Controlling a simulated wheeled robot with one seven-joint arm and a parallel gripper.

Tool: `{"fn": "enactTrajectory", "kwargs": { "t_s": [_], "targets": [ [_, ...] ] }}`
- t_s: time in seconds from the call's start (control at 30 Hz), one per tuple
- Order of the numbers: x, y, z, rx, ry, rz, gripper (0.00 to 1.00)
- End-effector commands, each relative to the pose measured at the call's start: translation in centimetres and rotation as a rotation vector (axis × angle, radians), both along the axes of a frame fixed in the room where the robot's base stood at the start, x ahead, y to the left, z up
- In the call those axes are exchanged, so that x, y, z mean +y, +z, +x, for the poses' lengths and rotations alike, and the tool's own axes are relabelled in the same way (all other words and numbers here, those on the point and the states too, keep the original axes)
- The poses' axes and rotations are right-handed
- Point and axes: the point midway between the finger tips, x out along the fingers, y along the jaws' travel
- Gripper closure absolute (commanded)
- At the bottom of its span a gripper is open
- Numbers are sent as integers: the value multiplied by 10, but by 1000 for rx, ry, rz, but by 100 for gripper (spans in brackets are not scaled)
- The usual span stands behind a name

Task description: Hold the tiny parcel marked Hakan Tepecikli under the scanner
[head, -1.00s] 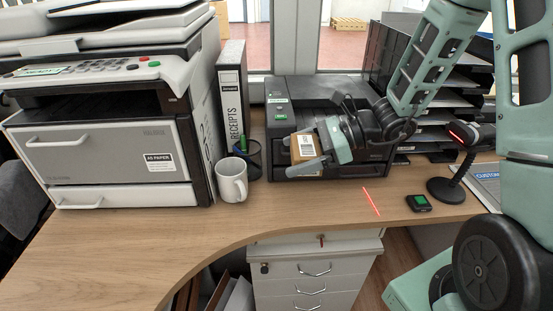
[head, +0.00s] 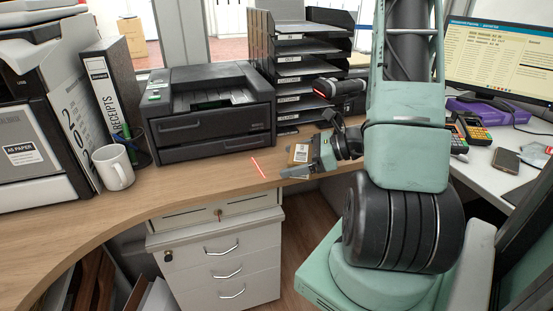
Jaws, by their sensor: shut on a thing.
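The tiny parcel (head: 300,153) is a small brown box with a white label. The name on the label is too small to read. My gripper (head: 298,164) is shut on it and holds it near the front edge of the wooden counter. The scanner (head: 338,88) is a dark head with a red glowing strip, behind and above the parcel; its stand is mostly hidden by my arm. Its red line (head: 258,167) falls on the bare counter to the left of the parcel, apart from it.
A black printer (head: 208,115) stands behind the counter's clear middle. A white mug (head: 113,167), a receipts binder (head: 112,92) and a copier are at left. Black letter trays (head: 297,50) stand at the back. A monitor (head: 500,60) and a phone (head: 506,159) are at right.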

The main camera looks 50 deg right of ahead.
Motion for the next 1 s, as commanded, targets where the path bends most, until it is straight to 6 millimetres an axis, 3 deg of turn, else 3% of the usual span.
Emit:
{"fn": "enactTrajectory", "kwargs": {
  "t_s": [0.73, 1.0],
  "targets": [
    [-34, 1, 66, -2, -1, -1, 37],
    [-33, 1, 65, -1, -1, 0, 37]
  ]
}}
